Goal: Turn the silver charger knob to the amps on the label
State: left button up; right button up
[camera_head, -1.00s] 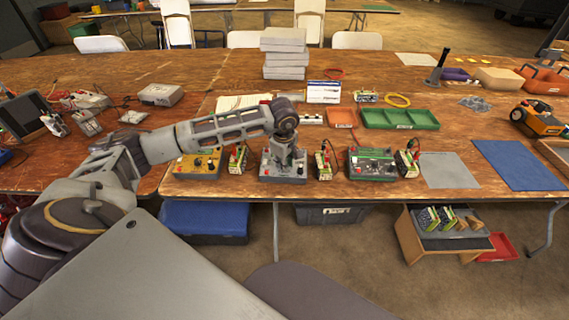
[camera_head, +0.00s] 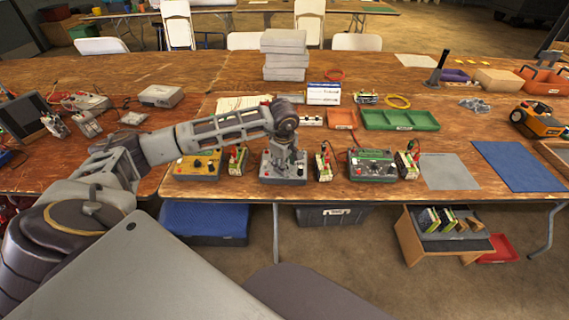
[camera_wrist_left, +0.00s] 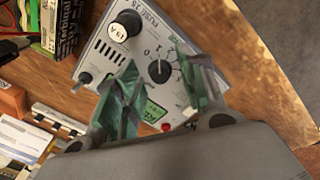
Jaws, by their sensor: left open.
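The silver charger (camera_head: 270,177) stands near the front edge of the wooden table, partly hidden under my left gripper (camera_head: 283,163). In the left wrist view its grey panel (camera_wrist_left: 188,25) shows a black knob (camera_wrist_left: 159,71) with a white pointer mark and a printed number scale. Contact cannot be told.
A yellow charger (camera_head: 197,167) stands left and a green-faced charger (camera_head: 372,165) right, with small terminal blocks (camera_head: 322,166) between. Green tray (camera_head: 400,120) and orange tray (camera_head: 341,119) lie behind. A grey mat (camera_head: 449,172) and blue mat (camera_head: 518,166) lie clear at right.

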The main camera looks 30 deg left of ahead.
pick_arm(q)
notch_tip(320, 180, up, 12)
jog(key=s, duration=0.2)
jog(key=shift+d, duration=0.45)
jog(key=shift+d+f, duration=0.1)
jog(key=shift+f, duration=0.05)
dwell(0.4)
